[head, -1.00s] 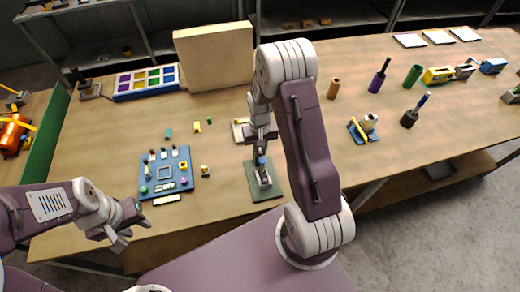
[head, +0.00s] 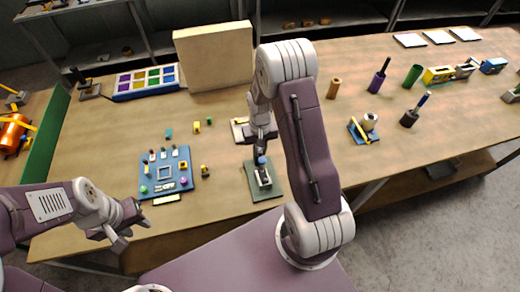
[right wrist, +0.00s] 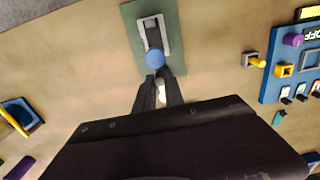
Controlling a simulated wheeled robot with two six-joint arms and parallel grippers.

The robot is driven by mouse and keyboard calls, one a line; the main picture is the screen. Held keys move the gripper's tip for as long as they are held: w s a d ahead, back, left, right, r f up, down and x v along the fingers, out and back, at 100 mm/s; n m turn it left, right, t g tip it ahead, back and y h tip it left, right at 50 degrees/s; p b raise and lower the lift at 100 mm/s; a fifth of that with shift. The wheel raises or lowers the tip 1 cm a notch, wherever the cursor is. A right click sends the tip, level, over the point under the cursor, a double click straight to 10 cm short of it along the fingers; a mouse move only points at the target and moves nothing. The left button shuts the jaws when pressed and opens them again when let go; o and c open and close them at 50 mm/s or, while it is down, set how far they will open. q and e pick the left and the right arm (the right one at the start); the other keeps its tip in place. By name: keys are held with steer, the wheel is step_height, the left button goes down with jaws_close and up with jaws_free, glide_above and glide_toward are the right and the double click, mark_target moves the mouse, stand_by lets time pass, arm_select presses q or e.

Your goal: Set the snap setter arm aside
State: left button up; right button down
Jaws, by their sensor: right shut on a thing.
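The snap setter has a pale grey base (head: 264,178) on a green mat (head: 266,194). Its dark arm carries a blue round knob (right wrist: 155,58), which points towards my right gripper in the right wrist view. My right gripper (right wrist: 157,74) is shut at the knob end of the arm. In the head view my right gripper (head: 261,156) is above the back part of the mat and partly hides the setter. My left gripper (head: 132,229) is open and empty at the table's front left edge.
A blue board (head: 166,172) with small parts lies left of the mat, with a yellow part (head: 205,171) between them. A pale pad (head: 239,130) lies behind the mat. A large tan block (head: 214,57) stands at the back.

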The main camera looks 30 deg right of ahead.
steer(key=shift+d, duration=0.1)
stand_by(0.7)
steer(key=shift+w+d+n, duration=0.5)
steer(key=shift+d+n, duration=0.25)
steer(key=shift+n, duration=2.2)
steer(key=shift+w+d+n, duration=0.5)
steer(key=shift+d+n, duration=0.25)
steer(key=shift+n, duration=2.15)
steer(key=shift+w+d+n, duration=0.5)
steer(key=shift+d+n, duration=0.25)
steer(key=shift+n, duration=2.2)
steer(key=c, duration=1.4)
jaws_free()
